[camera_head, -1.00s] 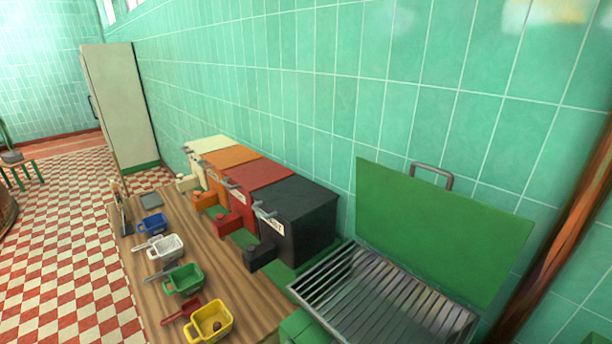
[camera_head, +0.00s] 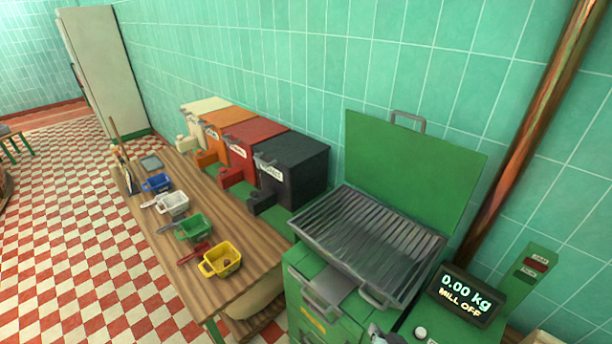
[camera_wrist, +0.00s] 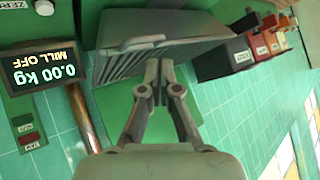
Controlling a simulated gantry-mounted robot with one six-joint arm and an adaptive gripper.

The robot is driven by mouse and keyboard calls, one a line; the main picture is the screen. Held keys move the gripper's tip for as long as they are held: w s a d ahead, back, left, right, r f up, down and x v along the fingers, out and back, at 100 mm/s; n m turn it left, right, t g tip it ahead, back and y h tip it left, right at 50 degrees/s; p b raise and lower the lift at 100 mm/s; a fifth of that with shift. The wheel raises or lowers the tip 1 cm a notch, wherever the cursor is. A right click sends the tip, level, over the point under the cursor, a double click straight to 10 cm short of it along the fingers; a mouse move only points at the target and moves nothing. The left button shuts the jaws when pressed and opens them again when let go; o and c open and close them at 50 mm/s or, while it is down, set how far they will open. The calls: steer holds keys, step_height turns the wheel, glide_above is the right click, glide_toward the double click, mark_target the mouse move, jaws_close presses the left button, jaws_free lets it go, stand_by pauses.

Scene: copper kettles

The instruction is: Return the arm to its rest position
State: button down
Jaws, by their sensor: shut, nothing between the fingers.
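My gripper (camera_wrist: 161,92) shows in the wrist view with its fingers together and nothing between them. In that view the picture is upside down, and the gripper appears in front of the slatted metal tray (camera_wrist: 150,50) of the green machine; I cannot tell the gap. In the head view a small grey part at the bottom edge may be my arm; the gripper itself cannot be made out there.
The green machine (camera_head: 310,325) has a raised green lid (camera_head: 410,165) and slatted tray (camera_head: 325,215). A display (camera_head: 465,297) reads "0.00 kg MILL OFF". A copper pipe (camera_head: 530,110) runs up the wall.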

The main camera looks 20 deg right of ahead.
steer(key=s+a+r+n+t+y+p, duration=0.1)
steer(key=s+a+r+n, duration=0.1)
steer(key=a+r, duration=0.8)
steer(key=s+a+r+n+t+y+p, duration=0.1)
steer(key=a+r+n, duration=0.4)
steer(key=a+r, duration=0.5)
steer(key=s+a+t, duration=0.1)
steer(key=a, duration=0.5)
steer(key=shift+s+a+r+y, duration=0.15)
steer(key=shift+s+r+y, duration=0.1)
steer(key=shift+r+y, duration=0.05)
